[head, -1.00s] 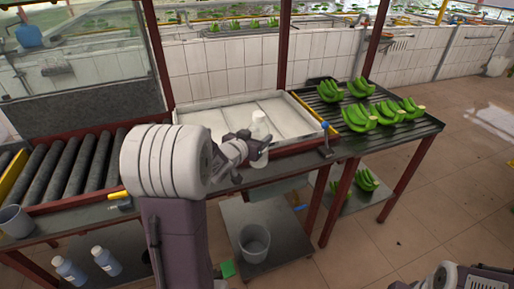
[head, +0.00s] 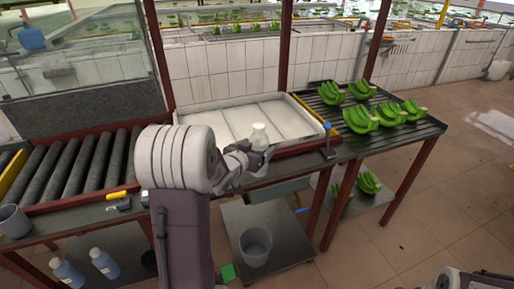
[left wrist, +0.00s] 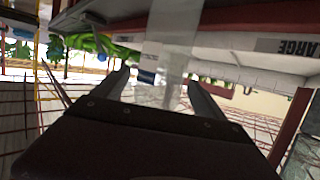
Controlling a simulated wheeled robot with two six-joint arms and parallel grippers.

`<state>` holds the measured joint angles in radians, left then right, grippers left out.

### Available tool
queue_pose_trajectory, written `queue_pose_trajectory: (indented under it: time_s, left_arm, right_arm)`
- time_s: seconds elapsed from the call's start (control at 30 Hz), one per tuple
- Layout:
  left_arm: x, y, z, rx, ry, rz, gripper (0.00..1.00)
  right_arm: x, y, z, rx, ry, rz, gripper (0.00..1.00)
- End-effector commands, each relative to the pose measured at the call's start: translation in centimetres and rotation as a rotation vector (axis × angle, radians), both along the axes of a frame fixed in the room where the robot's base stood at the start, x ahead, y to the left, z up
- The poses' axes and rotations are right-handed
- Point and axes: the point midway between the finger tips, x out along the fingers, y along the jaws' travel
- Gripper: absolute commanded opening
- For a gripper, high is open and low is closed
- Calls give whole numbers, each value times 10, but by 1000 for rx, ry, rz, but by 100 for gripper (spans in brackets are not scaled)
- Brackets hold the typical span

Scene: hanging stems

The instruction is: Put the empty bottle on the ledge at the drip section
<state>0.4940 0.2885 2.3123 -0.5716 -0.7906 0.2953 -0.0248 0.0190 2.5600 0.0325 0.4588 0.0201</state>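The pale, translucent bottle (head: 259,136) stands about upright at the front edge of the white tray section. Its lower part is hidden behind my left gripper (head: 254,157) in the head view. In the left wrist view the bottle (left wrist: 167,55), with a white and blue label, lies between the two fingers of my left gripper (left wrist: 158,85). The gripper looks shut on it, though the contact itself is hard to see. I cannot tell whether the bottle's base touches the ledge (head: 290,150). My right gripper is out of view; only part of the right arm shows at the lower right.
A roller conveyor (head: 75,170) is at left. Green banana bunches (head: 360,118) lie on the dark rack at right. A blue-topped tool (head: 327,140) stands by the ledge. A bucket (head: 256,246) and two blue-capped bottles (head: 86,268) are below. A red post (head: 286,45) rises behind the tray.

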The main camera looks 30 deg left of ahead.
Motion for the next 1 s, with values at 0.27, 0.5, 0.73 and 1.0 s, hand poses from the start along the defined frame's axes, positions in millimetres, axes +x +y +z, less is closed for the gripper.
queue_pose_trajectory:
  time_s: [0.27, 0.5, 0.73, 1.0]
  left_arm:
    - [0, 0, 7, 0, -1, 0, 82]
    - [-48, -2, 22, 2, -2, 5, 82]
    - [-91, -6, 27, 6, -8, 1, 82]
    - [-113, -9, 38, 0, -2, 1, 82]
  right_arm:
    - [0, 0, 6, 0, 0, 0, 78]
    - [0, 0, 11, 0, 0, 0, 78]
    - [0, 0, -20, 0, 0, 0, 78]
    - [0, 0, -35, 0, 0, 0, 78]
